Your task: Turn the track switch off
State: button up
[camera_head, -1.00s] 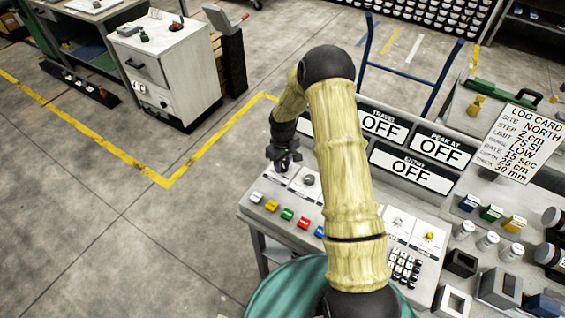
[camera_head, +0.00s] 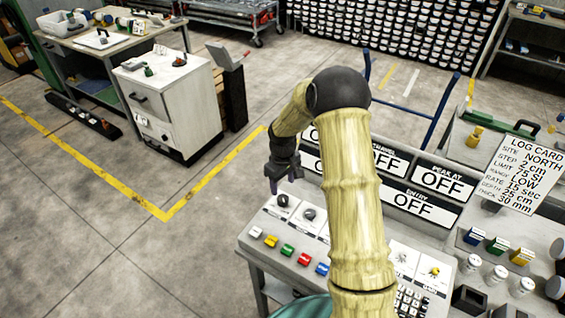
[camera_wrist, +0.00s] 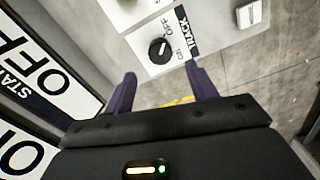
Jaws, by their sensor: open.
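The track switch is a black round knob (camera_wrist: 159,48) on a pale plate marked TRACK, OFF and ON in the wrist view. A small light mark shows on the knob, but I cannot tell for sure which label it points to. In the head view the same knob (camera_head: 283,201) is the leftmost one on the console (camera_head: 262,225). My gripper (camera_wrist: 162,88) is open and empty, its two purple fingers apart, with the knob beyond the fingertips. In the head view my gripper (camera_head: 282,180) hangs just above and behind the knob, not touching it.
A second black knob (camera_head: 309,214) sits to the right. Coloured buttons (camera_head: 288,250) line the console front. Display panels (camera_head: 408,205) reading OFF stand along the back, close beside my gripper in the wrist view. My arm hides part of the console. Open floor lies left.

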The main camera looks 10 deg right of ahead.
notch_tip(320, 180, up, 10)
jog(key=b, duration=0.1)
dwell(0.5)
jog(key=s+r+m+t, duration=0.2)
jog(key=s+m, duration=0.4)
jog(key=s, duration=1.7)
jog(key=shift+s+r+t, duration=0.15)
jog(key=shift+r+t, duration=0.15)
jog(key=shift+r, duration=0.05)
jog(key=shift+a, duration=0.1)
